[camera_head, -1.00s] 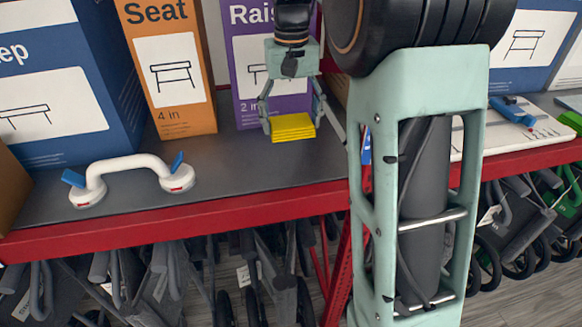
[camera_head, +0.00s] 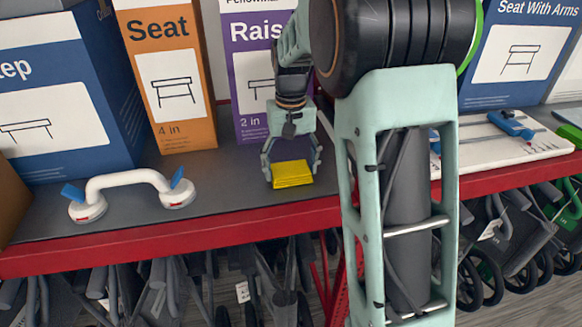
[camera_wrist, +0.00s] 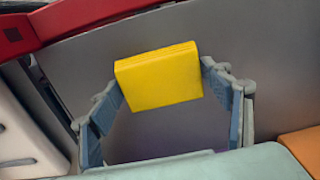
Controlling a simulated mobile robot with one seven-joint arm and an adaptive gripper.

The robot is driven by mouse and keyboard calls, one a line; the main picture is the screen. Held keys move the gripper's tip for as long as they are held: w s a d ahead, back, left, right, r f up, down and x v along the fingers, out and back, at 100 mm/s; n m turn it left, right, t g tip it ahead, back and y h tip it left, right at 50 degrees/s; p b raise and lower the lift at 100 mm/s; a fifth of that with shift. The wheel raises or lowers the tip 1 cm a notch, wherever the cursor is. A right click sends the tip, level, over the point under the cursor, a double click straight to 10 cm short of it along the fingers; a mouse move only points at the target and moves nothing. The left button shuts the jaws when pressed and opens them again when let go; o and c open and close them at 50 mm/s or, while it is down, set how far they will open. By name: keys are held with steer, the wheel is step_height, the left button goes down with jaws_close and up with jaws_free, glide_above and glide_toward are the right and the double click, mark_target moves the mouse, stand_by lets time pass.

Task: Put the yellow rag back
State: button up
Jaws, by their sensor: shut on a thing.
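The yellow rag (camera_head: 292,174) is a folded, flat block between the fingertips of my gripper (camera_head: 291,168), over the grey shelf top near its front edge. In the wrist view the rag (camera_wrist: 158,77) spans the gap between both fingertips of my gripper (camera_wrist: 160,80), and the jaws are shut on it. I cannot tell for sure whether its underside touches the shelf.
The grey shelf (camera_head: 235,178) has a red front edge (camera_head: 200,228). A white handle with blue levers (camera_head: 130,180) lies to the left. Boxes stand behind: blue (camera_head: 60,100), orange (camera_head: 168,85) and purple (camera_head: 247,95). A white board with tools (camera_head: 500,150) lies right, beyond my arm.

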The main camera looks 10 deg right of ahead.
mark_target(291, 169)
steer(key=o, duration=1.1)
steer(key=shift+f, duration=0.1)
step_height(291, 169, up, 12)
steer(key=shift+r, duration=0.2)
